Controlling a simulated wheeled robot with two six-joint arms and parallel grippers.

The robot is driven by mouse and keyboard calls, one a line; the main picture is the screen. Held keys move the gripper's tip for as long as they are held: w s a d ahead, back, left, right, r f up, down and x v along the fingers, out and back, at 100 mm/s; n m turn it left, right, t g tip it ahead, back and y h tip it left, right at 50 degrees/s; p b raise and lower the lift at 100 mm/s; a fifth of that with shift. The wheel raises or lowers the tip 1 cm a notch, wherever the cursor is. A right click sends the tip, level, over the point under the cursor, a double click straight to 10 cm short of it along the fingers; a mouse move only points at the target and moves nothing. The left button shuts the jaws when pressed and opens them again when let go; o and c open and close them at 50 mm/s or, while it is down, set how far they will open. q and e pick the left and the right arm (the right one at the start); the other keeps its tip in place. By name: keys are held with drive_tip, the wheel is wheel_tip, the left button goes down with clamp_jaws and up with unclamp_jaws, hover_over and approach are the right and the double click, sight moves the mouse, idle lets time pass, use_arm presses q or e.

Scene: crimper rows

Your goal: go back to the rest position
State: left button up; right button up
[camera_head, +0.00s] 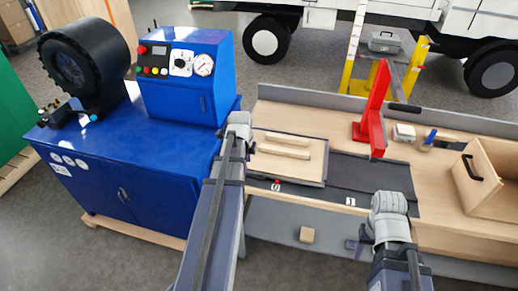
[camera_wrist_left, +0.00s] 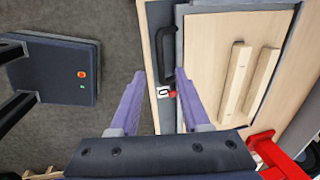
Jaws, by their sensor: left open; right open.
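My left arm reaches up from the bottom of the head view. Its gripper (camera_head: 240,132) is by the left end of the wooden bench (camera_head: 330,195). In the left wrist view the two purple fingers of this gripper (camera_wrist_left: 160,76) stand apart with nothing held between them. Beyond them are the bench edge, a black handle (camera_wrist_left: 165,50) and a small red knob (camera_wrist_left: 173,93). My right arm comes in at the lower right of the head view. Its gripper (camera_head: 362,243) is low at the bench's front, mostly hidden by the wrist, and appears empty.
A blue cabinet (camera_head: 190,150) with a black round machine (camera_head: 82,60) stands left of my left arm. On the bench are a board with two wooden bars (camera_head: 290,145), a red upright stand (camera_head: 372,110) and an open wooden box (camera_head: 490,185).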

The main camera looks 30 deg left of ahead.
use_arm(q)
drive_tip(key=s+d+n+g, duration=0.15)
drive_tip(key=d+n, duration=0.35)
drive_tip(key=d, duration=1.6)
drive_tip(key=s+d+n, duration=0.2)
drive_tip(key=s+d, duration=0.2)
drive_tip(key=d, duration=0.3)
drive_tip(key=s+d+n, duration=0.3)
drive_tip(key=s+d, duration=0.2)
drive_tip(key=d, duration=0.3)
drive_tip(key=shift+s+g+y, duration=0.3)
drive_tip(key=shift+g, duration=0.15)
drive_tip(key=shift+f, duration=0.1)
